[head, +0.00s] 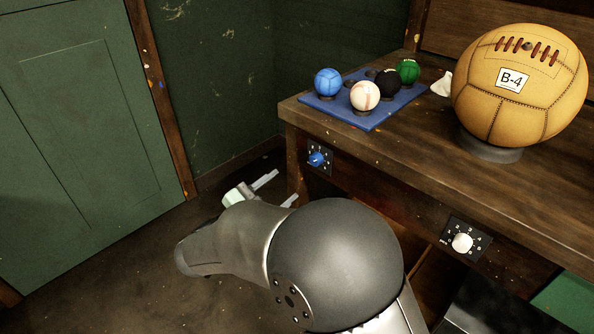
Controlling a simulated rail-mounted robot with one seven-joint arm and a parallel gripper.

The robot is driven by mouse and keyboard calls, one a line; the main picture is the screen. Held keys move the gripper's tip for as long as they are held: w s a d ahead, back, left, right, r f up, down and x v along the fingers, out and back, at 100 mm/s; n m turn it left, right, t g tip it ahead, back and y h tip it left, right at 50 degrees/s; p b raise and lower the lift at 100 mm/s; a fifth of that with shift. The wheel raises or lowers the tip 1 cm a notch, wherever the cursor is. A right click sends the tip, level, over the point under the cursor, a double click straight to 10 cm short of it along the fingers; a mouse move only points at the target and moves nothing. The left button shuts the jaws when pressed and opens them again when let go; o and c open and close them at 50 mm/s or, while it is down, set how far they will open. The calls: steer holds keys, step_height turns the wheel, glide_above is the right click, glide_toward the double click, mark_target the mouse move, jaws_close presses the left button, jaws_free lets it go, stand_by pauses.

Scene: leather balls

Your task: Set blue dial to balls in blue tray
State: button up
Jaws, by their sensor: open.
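The blue dial (316,159) is a blue knob on a dark plate with small markings, on the bench's front near its left corner. Its exact setting is too small to read. The blue tray (340,113) lies flat on the bench top above it. On the tray sit several balls: a blue ball (328,82), a white ball with red stitching (365,95), a black ball (387,83) and a green ball (408,71). My gripper (280,189) is open and empty, left of and below the blue dial, apart from it. My arm hides part of the gripper.
A white dial (462,243) with numbers is on the bench front at right. A large tan leather ball (520,85) marked B-4 rests on a dark ring on the wooden bench (400,150). A green door (80,130) is at left. The floor before it is clear.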

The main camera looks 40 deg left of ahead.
steer(key=s, duration=0.7)
steer(key=shift+a+f+p, duration=0.2)
steer(key=shift+a+p, duration=0.05)
steer(key=shift+p, duration=0.1)
